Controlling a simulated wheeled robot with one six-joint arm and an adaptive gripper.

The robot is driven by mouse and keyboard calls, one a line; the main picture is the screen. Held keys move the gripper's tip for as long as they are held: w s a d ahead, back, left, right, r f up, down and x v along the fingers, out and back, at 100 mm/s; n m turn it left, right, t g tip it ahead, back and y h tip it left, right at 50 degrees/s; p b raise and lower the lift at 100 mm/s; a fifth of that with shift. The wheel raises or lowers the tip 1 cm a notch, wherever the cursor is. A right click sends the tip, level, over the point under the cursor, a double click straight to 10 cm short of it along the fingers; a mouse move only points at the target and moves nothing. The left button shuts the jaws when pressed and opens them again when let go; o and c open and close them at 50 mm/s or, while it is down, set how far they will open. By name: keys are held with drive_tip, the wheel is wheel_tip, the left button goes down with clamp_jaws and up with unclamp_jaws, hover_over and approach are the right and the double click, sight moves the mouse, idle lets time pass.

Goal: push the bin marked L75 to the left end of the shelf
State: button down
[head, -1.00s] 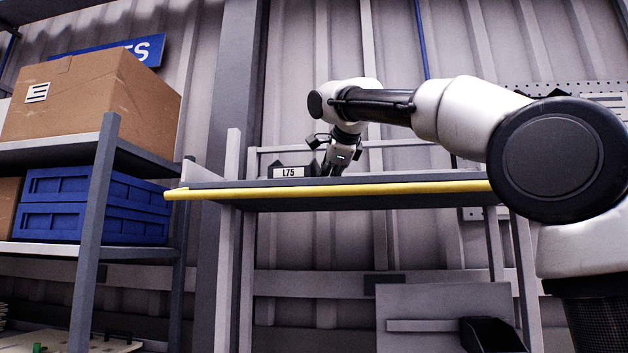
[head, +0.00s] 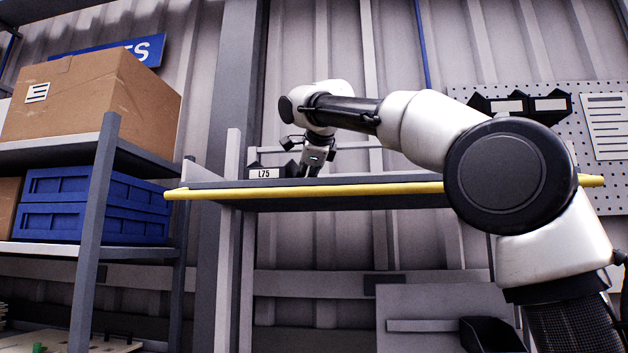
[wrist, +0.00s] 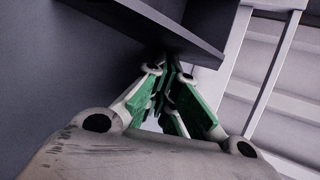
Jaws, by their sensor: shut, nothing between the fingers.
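The dark bin marked L75 (head: 264,174) sits upright on the shelf with the yellow front edge (head: 330,191), toward its left part. Some bare shelf shows between the bin and the shelf's left end. My gripper (head: 305,172) is at the right side of the bin, pointing down, with its tips partly hidden. It looks to be against the bin, but the exact contact is hidden. In the wrist view the green-padded fingers (wrist: 164,80) are closed together, close to a dark panel (wrist: 150,22).
The shelf has a raised grey left end (head: 190,171). To its right, the shelf top is free behind my arm. Two dark bins (head: 520,104) are at the pegboard on the right. A cardboard box (head: 90,105) and blue crates (head: 95,205) stand on the left rack.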

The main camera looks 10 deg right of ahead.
sight(295, 175)
drive_tip(key=shift+w+a, duration=0.3)
drive_tip(key=shift+a, duration=0.6)
drive_tip(key=shift+w+a, duration=0.25)
drive_tip(key=shift+a, duration=0.6)
drive_tip(key=shift+w+a, duration=0.3)
drive_tip(key=shift+a, duration=0.6)
drive_tip(key=shift+s+d+r, duration=0.25)
drive_tip(key=shift+d+r, duration=0.25)
drive_tip(key=shift+d, duration=0.25)
drive_tip(key=shift+s+d+r, duration=0.2)
drive_tip(key=shift+d+r, duration=0.3)
drive_tip(key=shift+d, duration=0.2)
